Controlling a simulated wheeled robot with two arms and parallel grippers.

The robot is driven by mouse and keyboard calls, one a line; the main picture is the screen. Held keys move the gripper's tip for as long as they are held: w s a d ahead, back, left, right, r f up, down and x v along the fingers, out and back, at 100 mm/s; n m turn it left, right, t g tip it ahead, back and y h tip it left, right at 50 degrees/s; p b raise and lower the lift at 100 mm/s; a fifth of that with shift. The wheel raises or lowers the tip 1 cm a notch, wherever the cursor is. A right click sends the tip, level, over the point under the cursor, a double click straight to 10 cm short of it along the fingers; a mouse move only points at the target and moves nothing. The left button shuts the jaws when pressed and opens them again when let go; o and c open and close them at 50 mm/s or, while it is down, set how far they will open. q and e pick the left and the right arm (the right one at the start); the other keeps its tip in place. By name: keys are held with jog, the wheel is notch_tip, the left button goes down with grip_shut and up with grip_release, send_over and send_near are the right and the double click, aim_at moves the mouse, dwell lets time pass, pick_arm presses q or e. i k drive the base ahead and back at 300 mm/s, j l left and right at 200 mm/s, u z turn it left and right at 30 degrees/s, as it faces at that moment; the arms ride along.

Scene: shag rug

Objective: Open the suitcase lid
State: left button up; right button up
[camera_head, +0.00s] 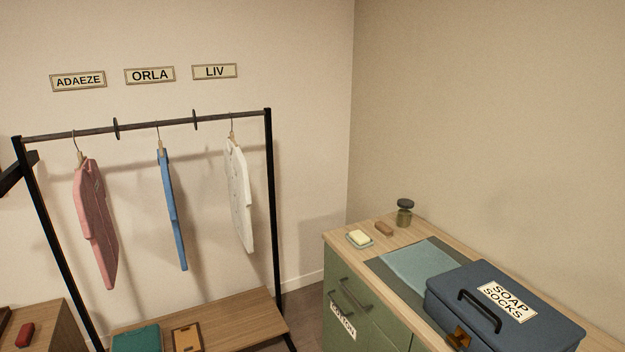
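A dark blue suitcase-like case (545,325) lies flat on the wooden top of a green cabinet at the lower right. Its lid is shut. A black handle (480,310) and a white label reading "SOAP SOCKS" (507,301) are on the lid. A brass-coloured latch (458,339) shows at its front edge, partly cut off by the bottom of the picture. Neither of my grippers is in view.
On the cabinet top (345,228) are a dark mat with a blue cloth (425,262), a soap dish (359,239), a brown block (384,229) and a jar (405,213). A clothes rack (272,200) with three hung garments stands left.

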aim_at(508, 316)
jog(key=z, duration=1.25)
